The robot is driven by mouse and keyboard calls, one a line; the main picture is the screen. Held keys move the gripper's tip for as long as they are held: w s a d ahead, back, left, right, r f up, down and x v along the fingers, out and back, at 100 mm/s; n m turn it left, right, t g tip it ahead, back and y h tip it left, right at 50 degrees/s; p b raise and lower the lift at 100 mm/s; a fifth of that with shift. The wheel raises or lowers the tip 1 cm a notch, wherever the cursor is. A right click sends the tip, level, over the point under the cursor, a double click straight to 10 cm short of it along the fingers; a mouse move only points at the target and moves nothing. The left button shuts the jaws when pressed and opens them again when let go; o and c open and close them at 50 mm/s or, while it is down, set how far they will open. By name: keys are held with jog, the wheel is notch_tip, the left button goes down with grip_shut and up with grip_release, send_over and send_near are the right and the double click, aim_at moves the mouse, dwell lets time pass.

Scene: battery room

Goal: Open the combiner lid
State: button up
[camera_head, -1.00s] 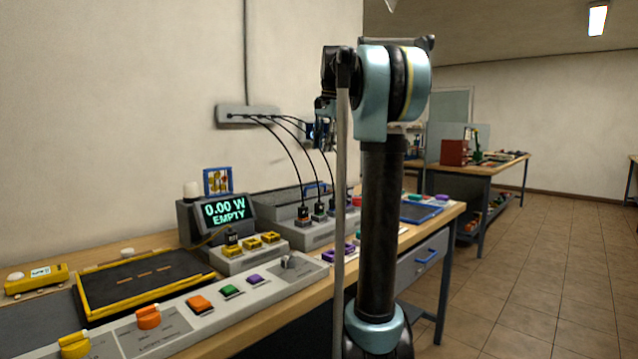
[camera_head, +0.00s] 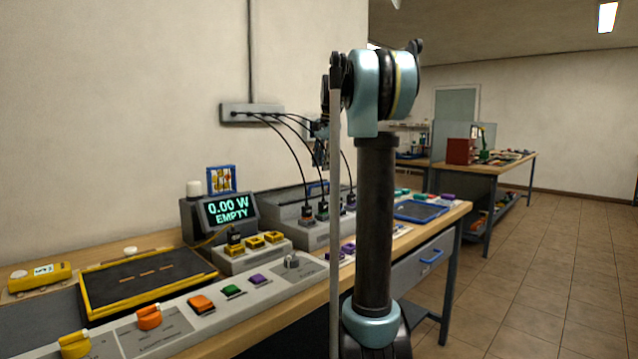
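A long grey box (camera_head: 281,209) with a blue handle (camera_head: 318,188) stands at the back of the bench, and it appears to be the combiner. Its lid looks shut, though the right part is hidden behind my arm and the cables. My gripper (camera_head: 320,157) hangs above the box's blue handle in the picture, small and dark. My arm's upright link partly covers that area. I cannot tell whether its fingers are open or shut, and nothing is clearly held.
Black cables run from a wall strip (camera_head: 251,114) to several plugs in front of the box. A display (camera_head: 227,210) reads 0.00 W EMPTY. A yellow-rimmed tray (camera_head: 95,312) and a switch panel (camera_head: 185,328) fill the bench front. Tiled floor (camera_head: 540,270) is clear on the right.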

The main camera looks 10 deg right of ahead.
jog(key=f, duration=0.4)
jog(key=w+a+f, duration=0.1)
jog(key=f, duration=0.2)
grip_shut()
